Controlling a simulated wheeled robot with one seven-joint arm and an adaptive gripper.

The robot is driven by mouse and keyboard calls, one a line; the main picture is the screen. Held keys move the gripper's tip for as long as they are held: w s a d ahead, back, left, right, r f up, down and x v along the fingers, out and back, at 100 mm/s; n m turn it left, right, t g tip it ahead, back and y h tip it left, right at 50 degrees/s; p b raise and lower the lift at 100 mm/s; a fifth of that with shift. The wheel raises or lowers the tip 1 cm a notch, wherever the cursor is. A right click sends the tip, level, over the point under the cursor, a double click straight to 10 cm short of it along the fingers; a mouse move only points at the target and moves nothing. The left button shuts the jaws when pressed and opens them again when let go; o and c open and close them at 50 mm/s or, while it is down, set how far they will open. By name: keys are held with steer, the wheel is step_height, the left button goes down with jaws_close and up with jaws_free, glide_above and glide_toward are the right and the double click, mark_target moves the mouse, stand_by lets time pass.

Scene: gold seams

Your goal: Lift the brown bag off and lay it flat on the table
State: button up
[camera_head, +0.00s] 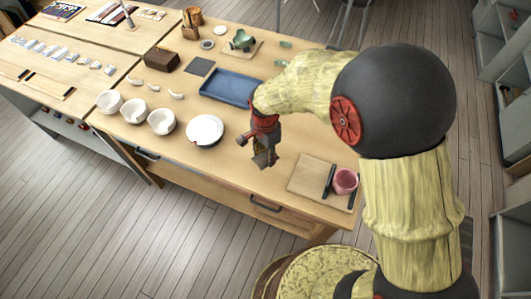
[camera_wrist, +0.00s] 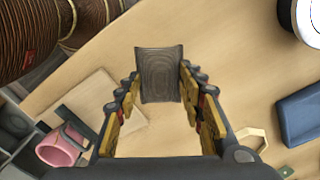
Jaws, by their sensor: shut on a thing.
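My gripper (camera_head: 264,160) hangs over the front middle of the table (camera_head: 240,172), between the white plate and the wooden board. In the wrist view its two fingers (camera_wrist: 160,78) stand on either side of a flat brown-grey piece with wavy grain lines, which seems to be the brown bag (camera_wrist: 160,85). The fingers are shut on its side edges. It appears upright, with its broad face toward the wrist camera. In the head view the bag is mostly hidden by the gripper. I cannot tell whether its lower edge touches the table.
A wooden board (camera_head: 305,176) with a pink cup (camera_head: 345,181) and dark tools lies right. A white plate (camera_head: 204,131) and white bowls (camera_head: 161,121) stand left. Bare tabletop surrounds the gripper.

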steer(key=b, duration=0.3)
glide_above(266, 169)
step_height(266, 169, down, 4)
steer(key=shift+w+a+f, duration=0.1)
steer(key=shift+w, duration=0.05)
steer(key=shift+f, duration=0.85)
steer(key=shift+f, duration=0.4)
stand_by(0.4)
steer(key=o, duration=1.4)
steer(key=shift+o, duration=0.5)
steer(key=o, duration=0.4)
steer(key=shift+r, duration=0.2)
